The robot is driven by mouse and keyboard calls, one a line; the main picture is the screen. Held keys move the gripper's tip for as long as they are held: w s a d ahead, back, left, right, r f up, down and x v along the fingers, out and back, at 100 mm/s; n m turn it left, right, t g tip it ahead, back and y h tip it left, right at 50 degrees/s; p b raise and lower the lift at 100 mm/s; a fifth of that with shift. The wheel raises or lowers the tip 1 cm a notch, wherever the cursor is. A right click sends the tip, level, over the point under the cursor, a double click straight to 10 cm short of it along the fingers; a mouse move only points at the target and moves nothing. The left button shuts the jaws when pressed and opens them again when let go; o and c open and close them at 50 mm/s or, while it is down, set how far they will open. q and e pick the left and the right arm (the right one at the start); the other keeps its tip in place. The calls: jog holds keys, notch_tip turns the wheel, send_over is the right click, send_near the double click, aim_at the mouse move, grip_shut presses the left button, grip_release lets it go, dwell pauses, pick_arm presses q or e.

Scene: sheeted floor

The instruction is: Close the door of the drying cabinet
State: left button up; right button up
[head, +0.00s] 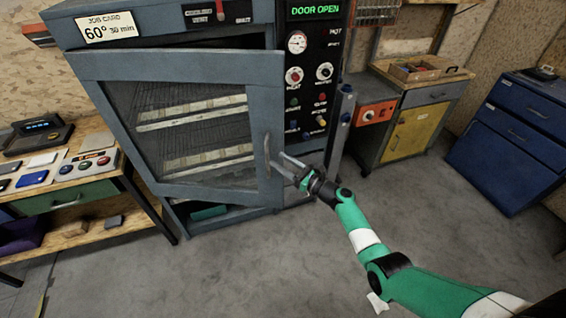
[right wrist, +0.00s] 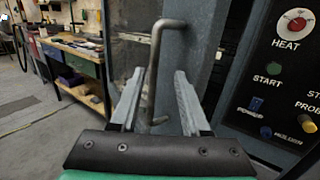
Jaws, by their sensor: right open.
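The drying cabinet (head: 150,18) is grey-blue. Its glazed door (head: 165,65) stands ajar, hinged on the left, and the green display (head: 315,9) reads DOOR OPEN. The upright bar handle (head: 267,150) is on the door's right edge. My right gripper (head: 282,163) is open, with its fingers pointing at the handle from the right and front. In the right wrist view the handle (right wrist: 153,85) shows between the two open fingers (right wrist: 160,73). I cannot tell whether they touch it. My left gripper is out of view.
A control panel (head: 309,75) with knobs and buttons is right of the door. A workbench (head: 65,172) stands left of the cabinet, close to the hinge side. A yellow-doored bench (head: 410,135) and blue drawers (head: 515,140) stand at the right. The floor in front is clear.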

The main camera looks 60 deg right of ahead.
jog(key=shift+s, duration=0.1)
jog(key=s+a+p, duration=0.1)
jog(key=s+p, duration=0.2)
jog(key=s, duration=0.8)
jog(key=shift+s+a+f, duration=0.15)
jog(key=shift+a+f, duration=0.2)
jog(key=shift+f, duration=0.05)
